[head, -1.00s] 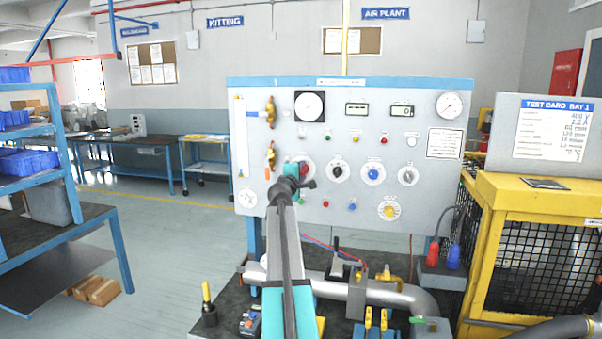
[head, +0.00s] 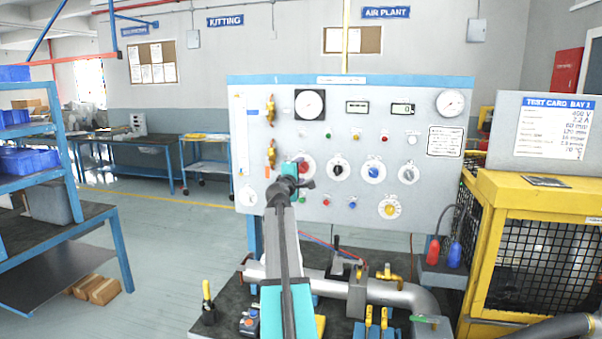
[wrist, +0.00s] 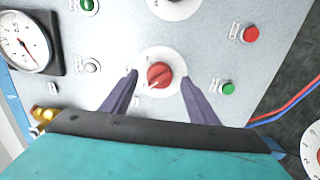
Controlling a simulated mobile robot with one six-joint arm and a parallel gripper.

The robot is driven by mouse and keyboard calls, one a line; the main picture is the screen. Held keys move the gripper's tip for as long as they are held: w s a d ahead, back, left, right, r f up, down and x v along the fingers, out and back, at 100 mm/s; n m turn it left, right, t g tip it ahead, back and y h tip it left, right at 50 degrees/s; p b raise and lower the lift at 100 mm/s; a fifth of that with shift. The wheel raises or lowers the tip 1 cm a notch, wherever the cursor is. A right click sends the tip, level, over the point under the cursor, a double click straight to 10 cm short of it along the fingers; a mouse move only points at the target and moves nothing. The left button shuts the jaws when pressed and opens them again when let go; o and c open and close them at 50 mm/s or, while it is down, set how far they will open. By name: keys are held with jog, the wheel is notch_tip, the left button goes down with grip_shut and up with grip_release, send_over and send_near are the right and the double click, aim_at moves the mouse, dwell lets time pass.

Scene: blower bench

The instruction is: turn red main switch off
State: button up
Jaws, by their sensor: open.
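The red main switch (wrist: 159,75) is a round red knob with a pale pointer mark, on a light dial plate on the panel. In the head view its red edge (head: 308,167) shows just right of my wrist, which hides part of it. My gripper (wrist: 160,82) is open in the wrist view, with one dark finger on each side of the red knob. The fingers look apart from the knob; how far their tips are from the panel I cannot tell. In the head view the fingers are mostly hidden behind my wrist.
A black knob (head: 339,170), a blue knob (head: 373,172) and a yellow knob (head: 389,209) sit to the right on the panel (head: 300,225). A green button (wrist: 228,88) and a red button (wrist: 250,34) lie near the right finger. A pressure gauge (wrist: 25,42) is at upper left.

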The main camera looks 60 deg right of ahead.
jog(key=b+v, duration=0.2)
jog(key=v, duration=1)
jog(key=shift+b, duration=0.4)
dwell(0.3)
